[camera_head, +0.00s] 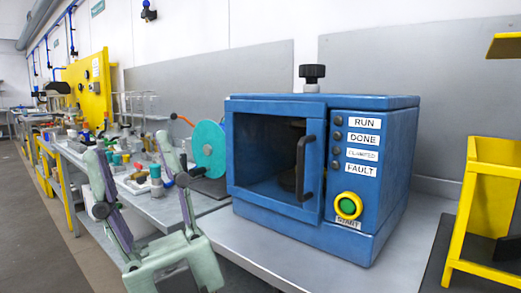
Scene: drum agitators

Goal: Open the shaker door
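The shaker (362,220) is a blue box on the grey bench, right of centre. Its door (262,199) is a blue frame around a dark window, on the left of the front face, and appears shut. A black upright handle (306,168) is on the door's right edge. Through the window a dark shape shows inside. My gripper (127,147) is at the lower left, pale green, with its two fingers pointing up and spread apart. It is open with nothing seen held, left of the shaker and apart from the handle.
A panel with RUN, DONE and FAULT labels and a green and yellow START button (348,205) is right of the door. A teal disc (209,147) stands left of the shaker. A yellow frame (488,200) stands at right. Small items crowd the left bench.

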